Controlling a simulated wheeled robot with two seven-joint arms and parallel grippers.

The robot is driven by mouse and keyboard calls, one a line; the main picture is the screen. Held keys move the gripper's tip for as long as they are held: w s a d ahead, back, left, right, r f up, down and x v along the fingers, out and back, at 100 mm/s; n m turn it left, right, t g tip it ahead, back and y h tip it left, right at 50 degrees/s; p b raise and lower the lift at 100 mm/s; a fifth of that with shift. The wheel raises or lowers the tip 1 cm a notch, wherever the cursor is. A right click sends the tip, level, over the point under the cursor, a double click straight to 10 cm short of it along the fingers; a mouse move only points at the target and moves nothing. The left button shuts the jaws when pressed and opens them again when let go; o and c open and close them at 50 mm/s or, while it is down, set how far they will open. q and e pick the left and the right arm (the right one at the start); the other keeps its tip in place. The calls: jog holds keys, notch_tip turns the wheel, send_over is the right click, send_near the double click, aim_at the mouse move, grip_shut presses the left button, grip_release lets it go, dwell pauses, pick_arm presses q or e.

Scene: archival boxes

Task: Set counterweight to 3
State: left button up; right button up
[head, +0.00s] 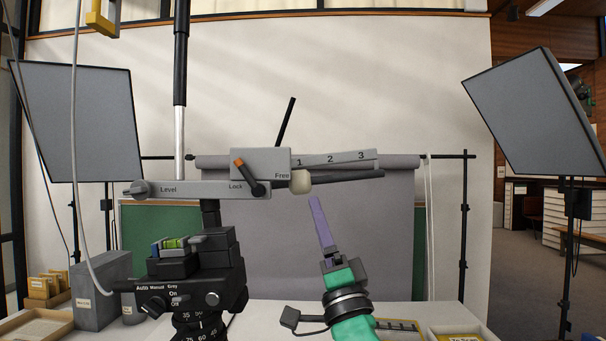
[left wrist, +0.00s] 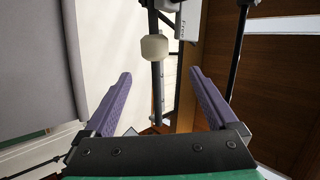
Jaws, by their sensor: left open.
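The counterweight (head: 301,181) is a cream rounded block on a dark rod (head: 350,177). It sits at the rod's left part, below the 1 on the grey scale plate (head: 335,159) marked 1, 2, 3. My left gripper (head: 315,203), with purple fingers on a green wrist, is just below and right of the counterweight in the head view, apart from it. In the left wrist view, the gripper (left wrist: 160,76) is open and empty. There the counterweight (left wrist: 155,48) shows beyond the fingertips, between their lines. My right gripper is not in view.
A grey Level arm (head: 195,189) and an orange-tipped Lock/Free lever (head: 248,176) are left of the counterweight. A black camera head (head: 203,285) stands below them. Grey panels (head: 78,122) (head: 535,110) flank the stand. Space right of my gripper looks clear.

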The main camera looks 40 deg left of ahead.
aim_at(307, 191)
pick_arm(q)
jog(key=p+x, duration=0.2)
jog(key=x, duration=0.3)
jog(key=shift+r+p, duration=0.35)
jog(key=shift+r, duration=0.1)
jog(key=w+a+p, duration=0.1)
jog(key=w+a+r, duration=0.1)
jog(key=a, duration=0.1)
jog(key=a+r+p, duration=0.1)
jog(key=shift+w+a+r+p, duration=0.2)
jog(key=shift+w+a+p, duration=0.1)
jog(key=shift+w+a, duration=0.1)
jog(key=shift+r, duration=0.2)
jog(key=shift+d, duration=0.1)
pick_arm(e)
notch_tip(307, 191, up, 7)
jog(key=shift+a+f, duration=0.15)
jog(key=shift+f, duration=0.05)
pick_arm(q)
grip_shut()
jog(key=shift+w+f, duration=0.1)
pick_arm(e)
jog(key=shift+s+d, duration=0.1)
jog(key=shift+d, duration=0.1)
